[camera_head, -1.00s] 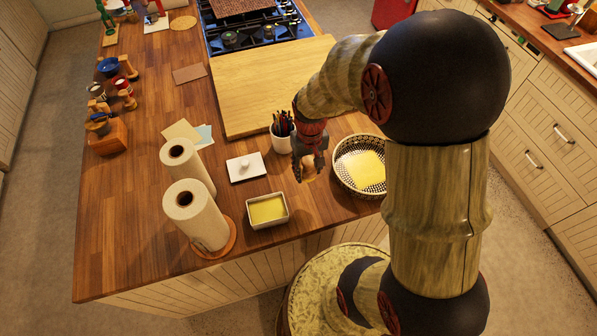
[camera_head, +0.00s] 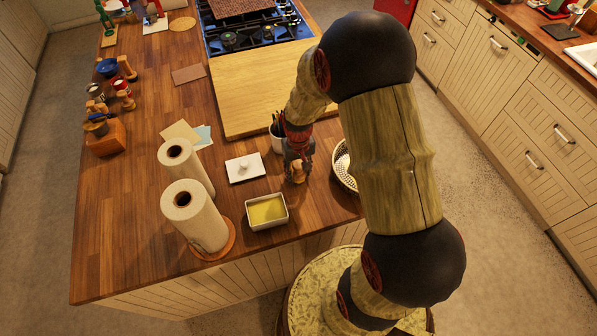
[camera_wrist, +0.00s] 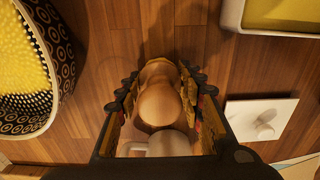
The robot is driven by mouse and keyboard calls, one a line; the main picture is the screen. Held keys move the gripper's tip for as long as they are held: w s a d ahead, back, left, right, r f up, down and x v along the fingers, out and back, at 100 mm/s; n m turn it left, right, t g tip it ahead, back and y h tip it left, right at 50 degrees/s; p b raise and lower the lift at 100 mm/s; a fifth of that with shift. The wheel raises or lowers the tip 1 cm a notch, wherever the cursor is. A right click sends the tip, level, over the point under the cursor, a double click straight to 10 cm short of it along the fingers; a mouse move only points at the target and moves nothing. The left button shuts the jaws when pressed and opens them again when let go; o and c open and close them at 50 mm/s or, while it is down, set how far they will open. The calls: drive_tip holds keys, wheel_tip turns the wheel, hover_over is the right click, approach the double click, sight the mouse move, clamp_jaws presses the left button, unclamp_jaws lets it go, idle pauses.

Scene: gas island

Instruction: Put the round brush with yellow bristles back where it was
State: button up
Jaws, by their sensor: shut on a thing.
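My gripper (camera_head: 298,174) points down over the wooden island counter (camera_head: 130,215), between the white butter lid and the patterned bowl. In the wrist view my gripper (camera_wrist: 163,108) is shut on a round, knobbed wooden piece, the brush (camera_wrist: 158,103). Its wooden top also shows in the head view (camera_head: 298,171). Its yellow bristles are hidden. I cannot tell whether it touches the counter. The patterned bowl (camera_wrist: 64,55), with something yellow inside, is at the left in the wrist view; my arm partly covers this bowl (camera_head: 341,168) in the head view.
A white cup (camera_head: 277,142) with dark utensils stands close behind my gripper. The white lid (camera_head: 236,172) and yellow-filled dish (camera_head: 281,220) lie left of it. Two paper rolls (camera_head: 197,222) stand farther left. A wooden board (camera_head: 250,100) lies behind. Bare counter shows around the lid.

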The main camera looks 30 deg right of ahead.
drive_tip(key=shift+f, duration=0.2)
drive_tip(key=o, duration=1.1)
drive_tip(key=shift+r, duration=0.1)
wheel_tip(320, 180, up, 12)
drive_tip(key=shift+r+p, duration=0.1)
drive_tip(key=shift+p, duration=0.4)
wheel_tip(320, 180, up, 7)
drive_tip(key=t, duration=0.1)
hover_over(295, 178)
drive_tip(key=s+a+r+t, duration=0.1)
drive_tip(key=s+a+r, duration=0.1)
drive_tip(key=s+r, duration=0.3)
drive_tip(key=s+a+r+n+t, duration=0.1)
drive_tip(key=s+a+r+t, duration=0.1)
drive_tip(key=s+r, duration=0.3)
drive_tip(key=s+a+r+n+t, duration=0.1)
drive_tip(key=s+a+r, duration=0.2)
drive_tip(key=s+r, duration=0.2)
drive_tip(key=shift+s+a+r+t, duration=0.2)
drive_tip(key=shift+r+t, duration=0.1)
drive_tip(key=shift+r, duration=0.35)
